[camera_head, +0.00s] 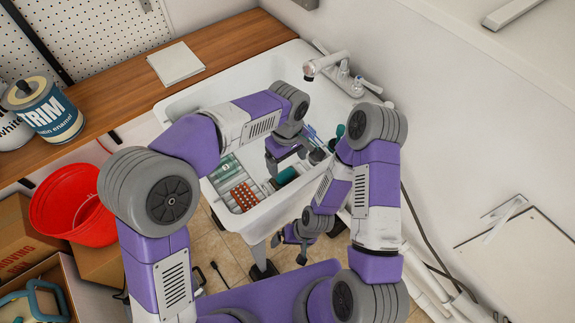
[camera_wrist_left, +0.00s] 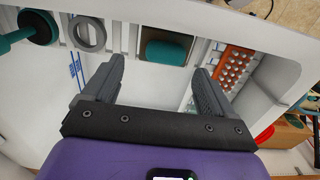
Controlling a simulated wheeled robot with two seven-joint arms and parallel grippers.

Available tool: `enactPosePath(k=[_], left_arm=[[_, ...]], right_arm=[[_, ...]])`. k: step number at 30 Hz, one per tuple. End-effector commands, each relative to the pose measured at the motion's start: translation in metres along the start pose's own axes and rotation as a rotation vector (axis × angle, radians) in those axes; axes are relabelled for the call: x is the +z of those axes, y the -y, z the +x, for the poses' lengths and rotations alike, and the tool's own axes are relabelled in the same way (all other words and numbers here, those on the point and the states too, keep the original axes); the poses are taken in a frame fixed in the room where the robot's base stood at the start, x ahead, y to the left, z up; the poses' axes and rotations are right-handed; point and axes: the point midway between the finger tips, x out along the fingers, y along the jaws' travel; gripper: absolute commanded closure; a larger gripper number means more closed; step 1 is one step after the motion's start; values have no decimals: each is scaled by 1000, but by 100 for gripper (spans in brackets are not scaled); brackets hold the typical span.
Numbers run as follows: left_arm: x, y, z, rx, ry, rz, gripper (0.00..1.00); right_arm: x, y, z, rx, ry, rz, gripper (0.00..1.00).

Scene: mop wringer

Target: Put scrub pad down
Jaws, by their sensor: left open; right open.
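A teal pad (camera_wrist_left: 166,50), which looks like the scrub pad, lies in a brown-edged slot along the sink's front rim in the left wrist view. It also shows in the head view (camera_head: 286,176). My left gripper (camera_head: 287,158) is over the sink basin beside it. In the left wrist view its fingers (camera_wrist_left: 160,68) are spread, with nothing between them; the pad appears just beyond the tips, and contact cannot be told. My right gripper (camera_head: 293,240) is open and empty, low in front of the sink.
The white sink (camera_head: 178,104) holds an orange rack (camera_head: 244,196). A grey ring (camera_wrist_left: 87,33) and a dark round plunger-like item (camera_wrist_left: 38,27) sit along the rim. The faucet (camera_head: 328,63) is behind. A red bucket (camera_head: 73,205) stands at left.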

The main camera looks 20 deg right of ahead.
Motion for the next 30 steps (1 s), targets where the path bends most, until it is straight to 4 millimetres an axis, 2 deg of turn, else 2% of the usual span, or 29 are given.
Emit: enactPosePath(k=[1,3,10,15,30], left_arm=[[0,-1,-16,5,-2,0,14],[0,-1,-30,4,-3,0,14],[0,0,-62,1,0,0,14],[0,0,-69,1,0,0,14],[0,0,-69,0,0,0,14]], right_arm=[[0,2,-5,0,0,0,0],[0,3,-8,0,0,0,0],[1,6,-15,0,0,0,0],[1,6,-16,0,0,0,0],[1,6,-16,0,0,0,0]])
